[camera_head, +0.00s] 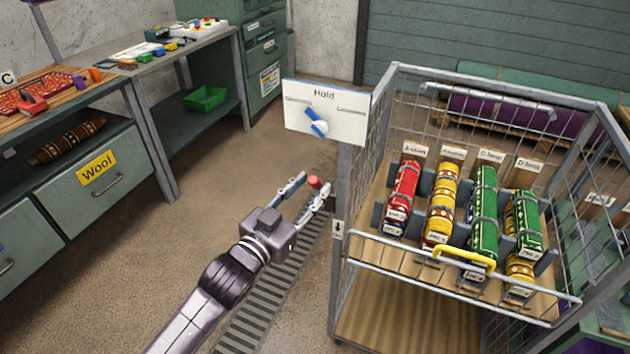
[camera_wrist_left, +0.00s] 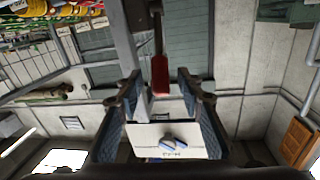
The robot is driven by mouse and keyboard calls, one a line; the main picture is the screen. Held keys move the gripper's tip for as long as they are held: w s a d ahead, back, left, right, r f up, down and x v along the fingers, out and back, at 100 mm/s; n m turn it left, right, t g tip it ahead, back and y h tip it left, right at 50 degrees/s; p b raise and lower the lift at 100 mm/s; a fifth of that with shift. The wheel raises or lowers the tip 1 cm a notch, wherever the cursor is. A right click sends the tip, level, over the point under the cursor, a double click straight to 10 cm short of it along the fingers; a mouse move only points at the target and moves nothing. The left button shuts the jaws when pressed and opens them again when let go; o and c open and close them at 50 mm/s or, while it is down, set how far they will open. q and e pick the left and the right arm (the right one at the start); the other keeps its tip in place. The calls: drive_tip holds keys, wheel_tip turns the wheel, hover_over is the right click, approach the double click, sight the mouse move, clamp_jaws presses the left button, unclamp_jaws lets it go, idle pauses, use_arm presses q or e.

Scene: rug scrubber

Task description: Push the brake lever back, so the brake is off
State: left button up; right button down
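The brake lever's red grip (camera_head: 314,182) shows at the left side of the wire cart, between the fingertips of my left gripper (camera_head: 310,186). In the left wrist view the red grip (camera_wrist_left: 160,76) hangs from a dark shaft, between the two fingers and closer to the right one. Gaps show on both sides, so the gripper is open around or just short of the grip; I cannot tell the exact depth. The lever's lower part is hidden in the head view. My right gripper is not in view.
A white "Hold" sign (camera_head: 345,115) with a blue-and-white knob stands just behind the lever. The wire cart (camera_head: 388,250) holds several coloured rolls and has a yellow handle (camera_head: 464,258). Workbenches (camera_head: 140,60) stand at the left. A floor grate (camera_head: 270,300) runs below my arm.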

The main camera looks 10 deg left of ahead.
use_arm(q)
drive_tip(key=shift+x, duration=1.25)
clamp_jaws()
